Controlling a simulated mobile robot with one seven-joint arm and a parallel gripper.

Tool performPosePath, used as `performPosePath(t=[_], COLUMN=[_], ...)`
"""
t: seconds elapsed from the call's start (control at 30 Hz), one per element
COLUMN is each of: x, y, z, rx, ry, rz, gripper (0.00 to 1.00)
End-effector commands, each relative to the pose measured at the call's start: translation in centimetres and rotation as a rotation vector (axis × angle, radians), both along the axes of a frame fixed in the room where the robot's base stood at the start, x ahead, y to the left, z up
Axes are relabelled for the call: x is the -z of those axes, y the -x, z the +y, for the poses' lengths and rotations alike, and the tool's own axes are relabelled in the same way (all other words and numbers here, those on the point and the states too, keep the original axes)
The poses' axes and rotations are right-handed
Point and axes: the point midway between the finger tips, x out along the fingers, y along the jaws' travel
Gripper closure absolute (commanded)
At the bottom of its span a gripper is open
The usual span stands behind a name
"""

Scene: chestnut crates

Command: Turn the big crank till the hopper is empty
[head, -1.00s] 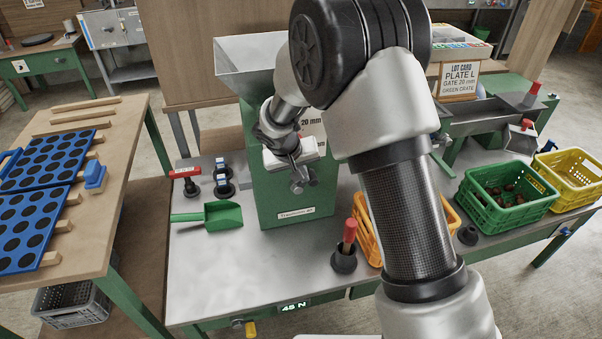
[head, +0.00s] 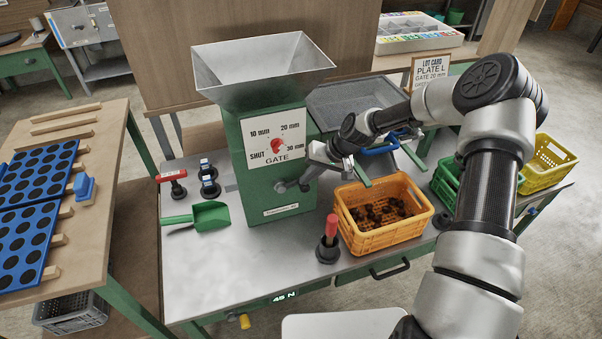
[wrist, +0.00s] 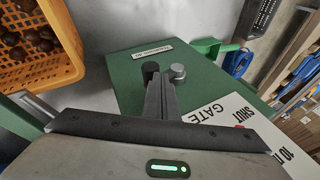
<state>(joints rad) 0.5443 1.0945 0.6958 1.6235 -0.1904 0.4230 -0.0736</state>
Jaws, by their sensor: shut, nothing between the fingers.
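The steel hopper (head: 262,72) sits on a green housing (head: 262,205); its visible inner walls are bare, its bottom is unclear. A grey round hub (head: 280,187) is low on the housing front; it also shows as a metal stub (wrist: 177,72) in the wrist view, with a dark round end (wrist: 150,67) beside it. I cannot tell whether these belong to the big crank. My gripper (head: 305,184) is shut and empty, its fingertips close to the stub; contact is unclear. A red-gripped handle (head: 332,230) stands upright in a black socket on the bench.
An orange crate (head: 352,238) holding chestnuts stands right of the housing, near my wrist. A red gate knob (head: 276,146) is on the dial plate. The front left bench is clear.

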Motion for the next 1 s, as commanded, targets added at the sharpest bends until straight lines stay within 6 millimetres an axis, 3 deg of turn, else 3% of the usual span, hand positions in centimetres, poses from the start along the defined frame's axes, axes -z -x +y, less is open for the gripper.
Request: performPosePath(t=[0.07, 0.5, 1.0], x=[1.1, 4.1, 5.5], y=[-0.1, -0.6, -0.7], z=[-0.6, -2.1, -2.5], rx=[0.007, -0.001, -0.003], ry=[-0.068, -0.058, -0.057], rz=[0.022, 0.019, 0.02], gripper=[1.0, 1.0, 1.0])
